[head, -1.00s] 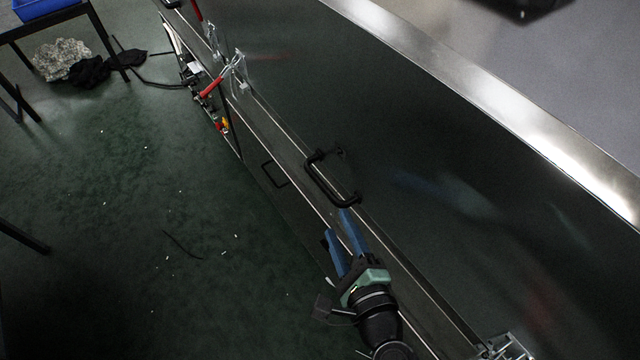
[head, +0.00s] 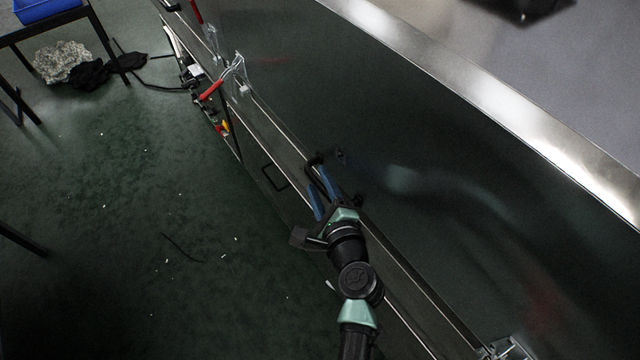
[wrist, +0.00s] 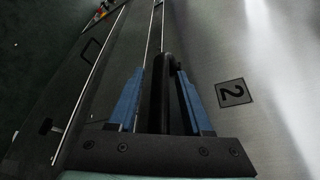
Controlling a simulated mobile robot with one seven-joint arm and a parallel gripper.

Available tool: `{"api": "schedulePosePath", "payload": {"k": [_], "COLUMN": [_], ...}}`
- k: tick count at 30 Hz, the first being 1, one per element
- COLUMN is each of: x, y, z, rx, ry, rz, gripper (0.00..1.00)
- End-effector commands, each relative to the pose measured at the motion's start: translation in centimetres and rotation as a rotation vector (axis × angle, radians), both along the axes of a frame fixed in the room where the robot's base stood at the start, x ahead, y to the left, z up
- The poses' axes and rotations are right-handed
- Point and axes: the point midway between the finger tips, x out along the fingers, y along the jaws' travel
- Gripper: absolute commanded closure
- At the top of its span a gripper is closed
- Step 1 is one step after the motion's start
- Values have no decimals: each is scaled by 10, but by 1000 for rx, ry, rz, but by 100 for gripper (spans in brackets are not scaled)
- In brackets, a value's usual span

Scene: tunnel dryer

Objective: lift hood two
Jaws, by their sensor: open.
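Hood two is the large metal cover (head: 420,165). In the wrist view its panel (wrist: 270,70) carries a black square label with the number 2 (wrist: 234,93). Its black bar handle (head: 316,162) stands out near the lower edge; in the wrist view the handle (wrist: 158,95) lies between the two blue fingers. My gripper (head: 324,190) is open, with one finger on each side of the handle, not closed on it. In the head view the gripper hides part of the handle. Contact between fingers and handle cannot be told.
A toggle latch with a red grip (head: 212,88) sits up the hood's edge, and another metal latch (head: 507,348) is at bottom right. A second black handle (head: 274,177) is on the lower panel. A black-legged table (head: 45,32) stands at top left. The green floor at left is mostly clear.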

Motion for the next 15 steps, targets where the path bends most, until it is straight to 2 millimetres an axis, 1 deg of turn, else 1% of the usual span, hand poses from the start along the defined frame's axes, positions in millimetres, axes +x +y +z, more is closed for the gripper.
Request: {"api": "schedulePosePath", "payload": {"k": [3, 4, 12, 15], "x": [0, 0, 0, 0], "y": [0, 0, 0, 0], "z": [0, 0, 0, 0], "rx": [0, 0, 0, 0], "ry": [0, 0, 0, 0], "rz": [0, 0, 0, 0], "gripper": [50, 52, 100, 100]}}
